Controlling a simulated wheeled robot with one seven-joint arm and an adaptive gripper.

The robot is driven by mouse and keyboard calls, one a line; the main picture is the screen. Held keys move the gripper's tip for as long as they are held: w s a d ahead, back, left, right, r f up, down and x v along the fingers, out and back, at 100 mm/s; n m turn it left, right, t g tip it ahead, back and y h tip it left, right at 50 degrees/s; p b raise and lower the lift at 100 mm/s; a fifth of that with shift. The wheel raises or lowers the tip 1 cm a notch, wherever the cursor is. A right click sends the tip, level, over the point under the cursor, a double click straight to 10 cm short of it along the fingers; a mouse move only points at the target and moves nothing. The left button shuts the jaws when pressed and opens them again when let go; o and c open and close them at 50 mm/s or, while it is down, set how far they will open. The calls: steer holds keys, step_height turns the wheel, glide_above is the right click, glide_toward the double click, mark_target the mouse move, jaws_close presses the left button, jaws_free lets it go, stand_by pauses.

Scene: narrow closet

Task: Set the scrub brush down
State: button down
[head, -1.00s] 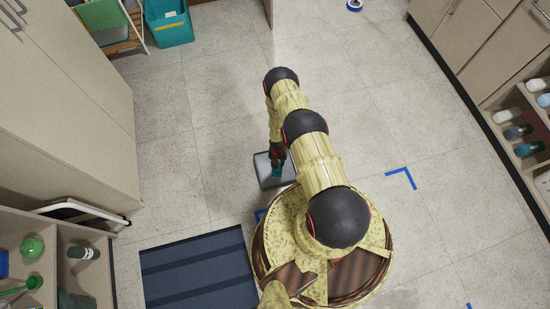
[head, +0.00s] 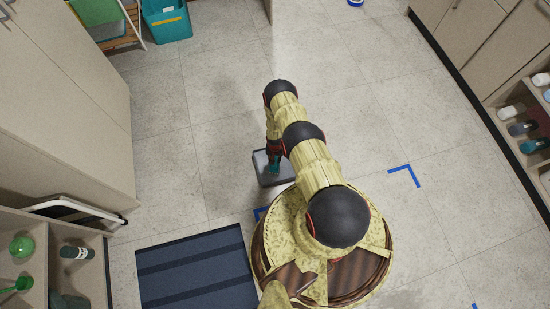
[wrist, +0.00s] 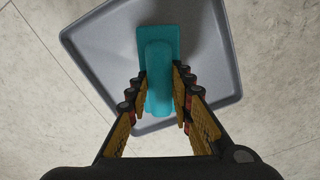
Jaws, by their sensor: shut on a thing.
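The teal scrub brush (wrist: 158,62) is between the fingers of my gripper (wrist: 163,98) in the wrist view, gripped by its handle. Its flat head points away from my gripper. A grey tray (wrist: 100,55) with a raised rim lies below the brush; I cannot tell whether the brush touches its floor. The arm hides part of the tray.
A dark blue striped mat (head: 195,268) lies at the front left. Shelves with bottles (head: 526,128) stand at the right. A teal bin (head: 167,22) is at the back left. Blue tape (head: 405,174) marks the floor.

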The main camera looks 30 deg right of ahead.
steer(key=shift+f, duration=0.1)
steer(key=c, duration=1.6)
jaws_free()
